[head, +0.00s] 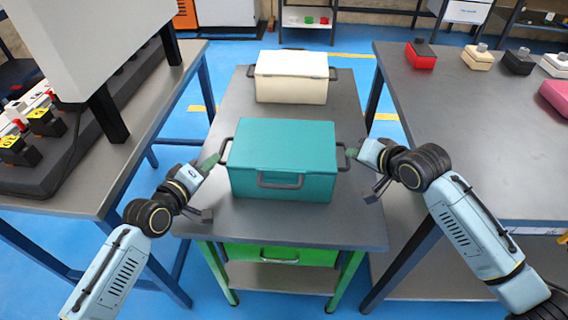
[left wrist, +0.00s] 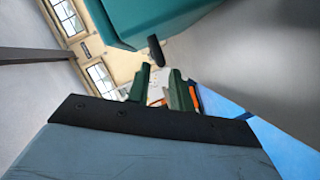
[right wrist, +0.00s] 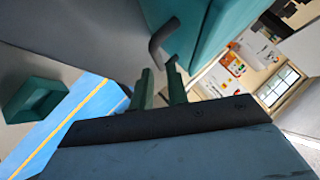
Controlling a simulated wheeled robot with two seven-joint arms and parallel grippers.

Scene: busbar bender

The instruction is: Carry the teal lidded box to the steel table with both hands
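The teal lidded box (head: 285,150) stands upright and closed on the grey-topped middle table (head: 345,225), with a dark handle on each side and one in front. My left gripper (head: 213,161) is at its left handle (head: 225,150). In the left wrist view the green fingers (left wrist: 160,88) are apart, with the handle end (left wrist: 156,52) just past their tips. My right gripper (head: 352,153) is at the right handle. In the right wrist view its fingers (right wrist: 160,82) are apart, with the handle (right wrist: 162,37) just beyond. Contact is unclear. Which table is the steel one is unclear.
A cream lidded box (head: 291,76) stands behind the teal one. The right table (head: 465,110) carries small coloured items at its back and has a wide bare front. The left table (head: 150,95) holds a large grey machine (head: 90,40). Blue floor gaps separate the tables.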

